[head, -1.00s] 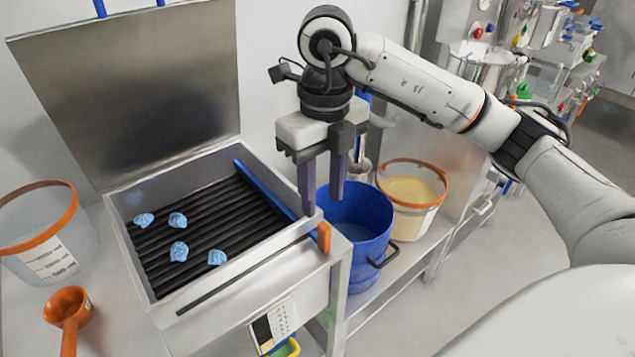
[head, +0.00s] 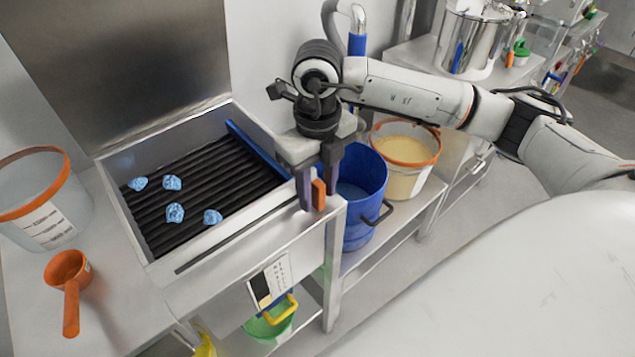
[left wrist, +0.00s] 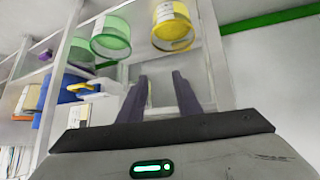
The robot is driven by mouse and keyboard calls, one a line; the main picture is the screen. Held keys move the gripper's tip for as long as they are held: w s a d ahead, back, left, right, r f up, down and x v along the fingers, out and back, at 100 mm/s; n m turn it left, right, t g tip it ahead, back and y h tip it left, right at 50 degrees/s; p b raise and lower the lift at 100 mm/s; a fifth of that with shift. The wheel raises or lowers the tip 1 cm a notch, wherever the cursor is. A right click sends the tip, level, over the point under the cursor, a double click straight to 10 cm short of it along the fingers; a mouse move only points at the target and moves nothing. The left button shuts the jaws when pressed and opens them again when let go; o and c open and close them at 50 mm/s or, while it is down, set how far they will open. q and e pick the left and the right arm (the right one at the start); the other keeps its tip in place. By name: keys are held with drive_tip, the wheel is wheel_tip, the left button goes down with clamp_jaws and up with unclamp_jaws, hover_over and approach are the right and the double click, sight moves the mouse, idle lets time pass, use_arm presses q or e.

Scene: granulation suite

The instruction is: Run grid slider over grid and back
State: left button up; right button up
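The grid (head: 200,180) of black bars lies in a steel box, with several light-blue lumps on its left part. The blue grid slider (head: 258,147) lies along the grid's right edge. Its orange handle (head: 318,195) stands at the right end of the slot in the box's front wall. My right gripper (head: 318,198) points down at the handle, one finger on either side of it; its fingers look apart, and contact cannot be made out. My left gripper (left wrist: 163,100) shows only in the left wrist view, open with nothing between its fingers.
A raised steel lid (head: 120,60) stands behind the grid. A blue bucket (head: 362,215) and an orange-rimmed tub (head: 402,178) stand right of the box. An orange scoop (head: 70,285) and a clear bucket (head: 40,205) are at left. Green (left wrist: 110,40) and yellow (left wrist: 172,28) pails show in the left wrist view.

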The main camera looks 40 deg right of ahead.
clamp_jaws()
drive_tip(key=shift+s+a, duration=0.15)
drive_tip(key=shift+a, duration=1.7)
drive_tip(key=shift+s+a, duration=0.15)
drive_tip(key=shift+a, duration=1.65)
drive_tip(key=shift+s+a+r, duration=0.1)
drive_tip(key=shift+s+a, duration=0.05)
drive_tip(key=shift+a, duration=1.55)
drive_tip(key=shift+s+a, duration=0.1)
drive_tip(key=shift+a, duration=1.55)
drive_tip(key=shift+s+a+b, duration=0.15)
drive_tip(key=shift+a+b, duration=0.05)
drive_tip(key=shift+a, duration=1.8)
drive_tip(key=shift+s+a+b, duration=0.15)
drive_tip(key=shift+a+b, duration=0.05)
drive_tip(key=shift+a, duration=1.85)
drive_tip(key=shift+s+a+b, duration=0.15)
drive_tip(key=shift+a+b, duration=0.05)
drive_tip(key=shift+a, duration=1.8)
